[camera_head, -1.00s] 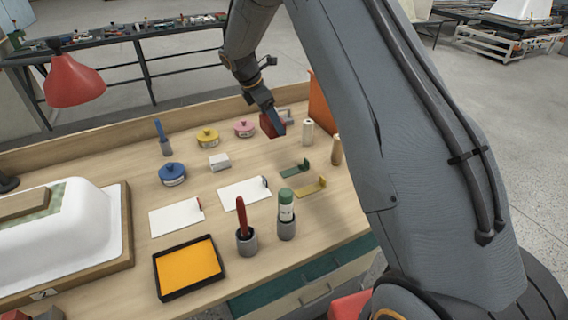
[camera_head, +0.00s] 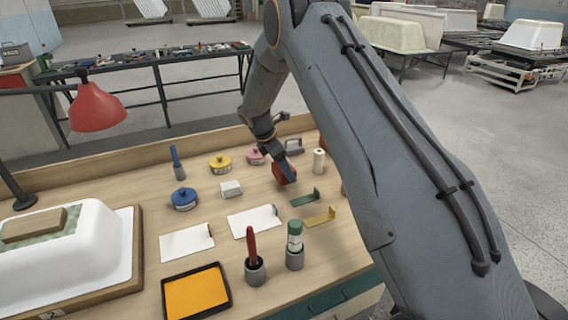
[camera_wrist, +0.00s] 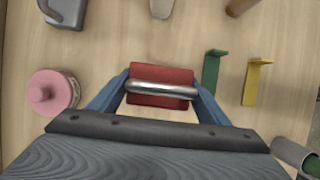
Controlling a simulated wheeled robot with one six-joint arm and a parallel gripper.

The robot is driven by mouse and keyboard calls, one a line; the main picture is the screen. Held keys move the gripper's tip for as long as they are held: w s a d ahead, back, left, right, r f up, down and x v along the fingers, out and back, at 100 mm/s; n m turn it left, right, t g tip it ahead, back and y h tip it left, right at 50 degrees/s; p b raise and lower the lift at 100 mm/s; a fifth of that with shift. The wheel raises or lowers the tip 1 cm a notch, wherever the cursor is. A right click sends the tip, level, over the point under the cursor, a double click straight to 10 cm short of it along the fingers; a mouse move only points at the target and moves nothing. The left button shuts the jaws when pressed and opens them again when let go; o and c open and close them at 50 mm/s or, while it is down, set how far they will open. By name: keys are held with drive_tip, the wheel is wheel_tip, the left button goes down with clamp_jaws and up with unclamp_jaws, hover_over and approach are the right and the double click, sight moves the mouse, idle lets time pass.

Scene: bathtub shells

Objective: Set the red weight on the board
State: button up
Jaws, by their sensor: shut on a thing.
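The red weight (camera_wrist: 161,87) is a red block with a metal bar handle. My gripper (camera_wrist: 162,84) is shut on it, with a blue finger at each end of the handle. In the head view the weight (camera_head: 284,173) is at the back right of the bench, below my gripper (camera_head: 287,160). I cannot tell whether it touches the bench top. A brown board (camera_head: 34,223) lies on a green patch on the upturned white tub shell (camera_head: 95,250) at the left, far from my gripper.
Pink tin (camera_head: 255,156), yellow tin (camera_head: 220,164), blue tin (camera_head: 184,199) and white block (camera_head: 230,188) stand between weight and tub. Green bracket (camera_head: 304,197) and yellow bracket (camera_head: 320,217) lie in front. A red lamp (camera_head: 97,107) overhangs the bench's back left.

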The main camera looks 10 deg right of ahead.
drive_tip(key=shift+w+f+p, duration=0.1)
drive_tip(key=shift+f+p, duration=0.3)
drive_tip(key=shift+f, duration=1)
drive_tip(key=shift+f, duration=0.1)
drive_tip(key=o, duration=1.8)
drive_tip(key=shift+f, duration=0.15)
drive_tip(key=shift+o, duration=1.4)
